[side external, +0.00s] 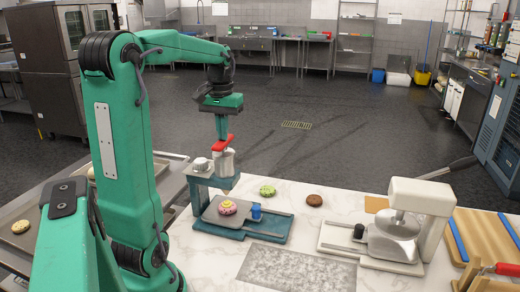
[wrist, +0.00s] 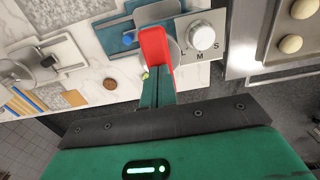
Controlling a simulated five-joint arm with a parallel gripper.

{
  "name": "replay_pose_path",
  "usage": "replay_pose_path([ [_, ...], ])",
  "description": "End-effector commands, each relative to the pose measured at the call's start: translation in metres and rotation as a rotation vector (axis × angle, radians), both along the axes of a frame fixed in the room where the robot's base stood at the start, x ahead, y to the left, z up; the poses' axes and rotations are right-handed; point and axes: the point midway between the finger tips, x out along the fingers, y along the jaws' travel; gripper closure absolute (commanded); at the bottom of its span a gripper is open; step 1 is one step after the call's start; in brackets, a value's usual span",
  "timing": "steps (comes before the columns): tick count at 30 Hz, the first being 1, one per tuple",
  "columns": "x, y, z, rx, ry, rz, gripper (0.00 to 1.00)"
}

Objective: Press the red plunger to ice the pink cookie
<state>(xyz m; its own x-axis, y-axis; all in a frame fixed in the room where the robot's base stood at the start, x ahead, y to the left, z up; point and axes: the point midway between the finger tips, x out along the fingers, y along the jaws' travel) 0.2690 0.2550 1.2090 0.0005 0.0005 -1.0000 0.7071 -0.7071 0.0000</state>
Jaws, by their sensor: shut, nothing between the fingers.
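The red plunger (side external: 221,143) tops the icing dispenser; in the wrist view it is a long red lever (wrist: 154,45). My gripper (side external: 222,133) is shut and empty, pointing down right at the plunger's top. In the wrist view my fingers (wrist: 158,90) overlap the lever's near end; I cannot tell whether they press it.
The dispenser has a white dial (wrist: 201,36) marked S, M, L and a blue knob (side external: 256,212). A green cookie (side external: 267,190) and a brown cookie (side external: 314,201) lie on the marble counter. A white press (side external: 420,205) stands to the right. A tray with cookies is at left.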

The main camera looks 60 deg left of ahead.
Motion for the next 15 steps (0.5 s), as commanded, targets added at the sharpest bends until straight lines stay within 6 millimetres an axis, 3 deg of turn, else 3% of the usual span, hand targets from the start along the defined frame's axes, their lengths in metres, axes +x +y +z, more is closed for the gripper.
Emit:
replay_pose_path([
  [15,0.000,0.000,-0.014,-0.002,0.002,0.000,1.00],
])
